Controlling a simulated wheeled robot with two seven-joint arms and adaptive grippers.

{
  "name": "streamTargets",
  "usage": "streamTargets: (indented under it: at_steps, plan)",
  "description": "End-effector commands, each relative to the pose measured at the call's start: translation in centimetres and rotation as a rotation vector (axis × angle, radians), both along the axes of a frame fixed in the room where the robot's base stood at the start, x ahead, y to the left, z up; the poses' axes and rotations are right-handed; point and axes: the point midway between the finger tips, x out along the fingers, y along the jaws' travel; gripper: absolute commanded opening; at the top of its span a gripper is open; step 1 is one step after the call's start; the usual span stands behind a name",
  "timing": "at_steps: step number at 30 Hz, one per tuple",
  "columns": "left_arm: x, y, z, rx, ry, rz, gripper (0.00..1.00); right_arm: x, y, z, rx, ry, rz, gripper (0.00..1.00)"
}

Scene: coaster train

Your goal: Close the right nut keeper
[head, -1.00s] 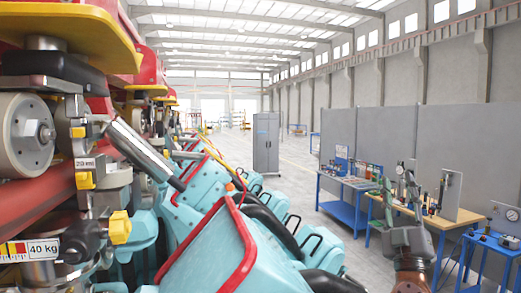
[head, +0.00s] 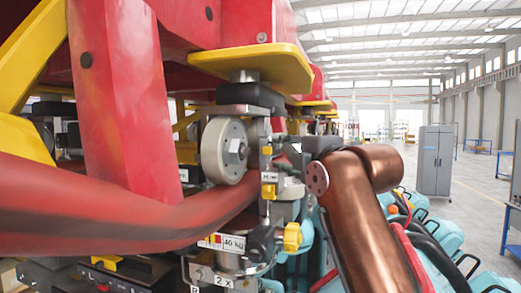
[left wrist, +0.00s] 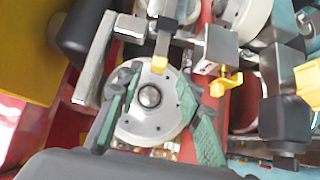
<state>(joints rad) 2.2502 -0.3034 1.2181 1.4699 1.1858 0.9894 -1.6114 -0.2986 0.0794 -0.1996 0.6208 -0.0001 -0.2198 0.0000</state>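A pale wheel (head: 228,150) with an axle nut sits under the red coaster frame; it also shows in the left wrist view (left wrist: 150,128), with its nut (left wrist: 149,96) in the middle. A grey bar with a yellow tip (left wrist: 160,63) stands just above the nut; I cannot tell for sure whether it is the right nut keeper. A yellow lever (left wrist: 226,83) lies to its right. My left gripper (left wrist: 158,84) is open, its green fingers spread either side of the nut, in front of the wheel. In the head view it (head: 291,148) is small and partly hidden. My right gripper is out of view.
A yellow plate (head: 255,65) overhangs the wheel. A red tube (head: 110,215) crosses at left, and a yellow knob (head: 292,237) sits below the wheel. Turquoise seats (head: 455,265) fill the lower right. A grey cabinet (head: 434,160) stands on open floor beyond.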

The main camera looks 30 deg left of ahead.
Motion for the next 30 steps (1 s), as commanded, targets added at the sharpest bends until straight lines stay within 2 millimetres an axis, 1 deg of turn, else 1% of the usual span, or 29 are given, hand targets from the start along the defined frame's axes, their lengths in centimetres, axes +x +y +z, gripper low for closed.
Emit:
streamTargets:
  at_steps: [1, 9, 13, 18, 25, 30]
  plan:
    - [0.3, 0.7, 0.1, -0.003, 0.002, 0.002, 0.33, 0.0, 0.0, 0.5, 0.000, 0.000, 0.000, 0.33]
    - [2.5, 4.4, 0.3, -0.001, 0.000, 0.005, 0.33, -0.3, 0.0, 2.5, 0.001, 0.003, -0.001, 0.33]
    - [3.2, 5.5, 0.3, 0.000, -0.001, 0.003, 0.33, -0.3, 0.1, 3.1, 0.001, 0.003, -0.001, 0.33]
    - [3.6, 6.1, 0.1, 0.001, -0.002, 0.003, 0.33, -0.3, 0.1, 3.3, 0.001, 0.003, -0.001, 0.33]
    - [3.6, 6.1, 0.0, 0.002, -0.002, 0.003, 0.33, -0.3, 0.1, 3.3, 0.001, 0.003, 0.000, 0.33]
    - [3.6, 6.1, 0.1, 0.002, -0.002, 0.003, 0.21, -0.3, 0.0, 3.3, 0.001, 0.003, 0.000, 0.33]
